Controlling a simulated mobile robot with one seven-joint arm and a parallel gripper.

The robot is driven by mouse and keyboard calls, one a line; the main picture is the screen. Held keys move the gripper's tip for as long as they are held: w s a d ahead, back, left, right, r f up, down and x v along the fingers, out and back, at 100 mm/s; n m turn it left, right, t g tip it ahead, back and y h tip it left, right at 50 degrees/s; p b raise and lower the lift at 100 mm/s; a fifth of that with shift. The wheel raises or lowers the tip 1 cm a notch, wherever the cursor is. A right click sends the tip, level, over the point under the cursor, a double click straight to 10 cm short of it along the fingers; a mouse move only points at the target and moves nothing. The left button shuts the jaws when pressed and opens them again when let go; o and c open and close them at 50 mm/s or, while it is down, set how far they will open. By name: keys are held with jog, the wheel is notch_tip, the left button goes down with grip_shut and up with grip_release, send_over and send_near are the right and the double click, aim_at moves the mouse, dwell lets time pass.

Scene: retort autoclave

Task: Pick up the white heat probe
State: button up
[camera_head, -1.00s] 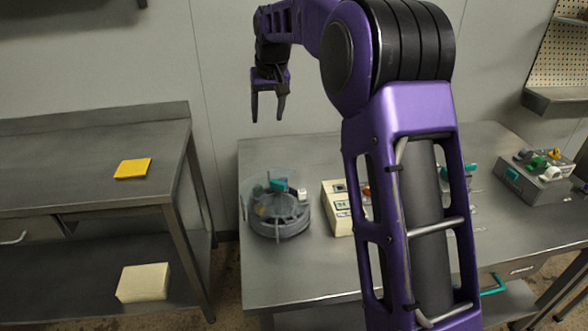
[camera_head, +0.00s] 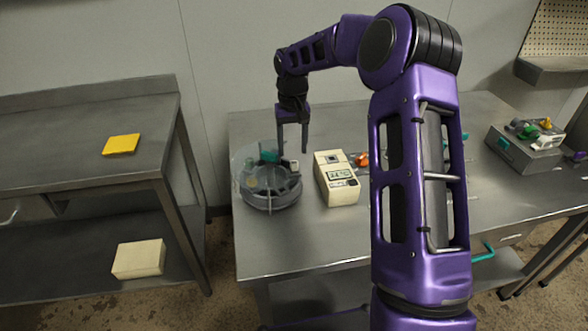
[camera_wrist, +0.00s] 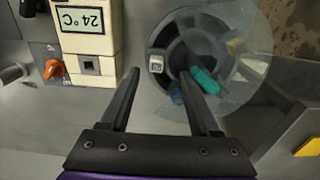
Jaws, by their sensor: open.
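The white heat probe appears to be the small white piece (camera_head: 294,164) in the round grey divided holder (camera_head: 270,201) on the steel table. In the wrist view the white piece (camera_wrist: 156,66) shows at the holder's (camera_wrist: 172,38) edge compartment, between my fingertips in the picture. A teal piece (camera_head: 268,156) and a blue piece (camera_wrist: 176,96) are also in or over the holder. A clear round cover (camera_wrist: 250,60) spans part of it. My gripper (camera_head: 292,150) points down, open and empty, above the holder's right side. It also shows in the wrist view (camera_wrist: 159,72).
A cream box with a display reading 24 °C (camera_head: 337,180) stands just right of the holder. A grey box with coloured parts (camera_head: 526,150) is at the far right. A yellow pad (camera_head: 122,144) lies on the left bench. The table's front left is clear.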

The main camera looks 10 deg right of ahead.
aim_at(294, 162)
jog(key=shift+w+d+f, duration=0.15)
jog(key=shift+f, duration=1.5)
jog(key=shift+w+d+f, duration=0.1)
jog(key=shift+w+f, duration=0.05)
jog(key=shift+f, duration=1.5)
grip_shut()
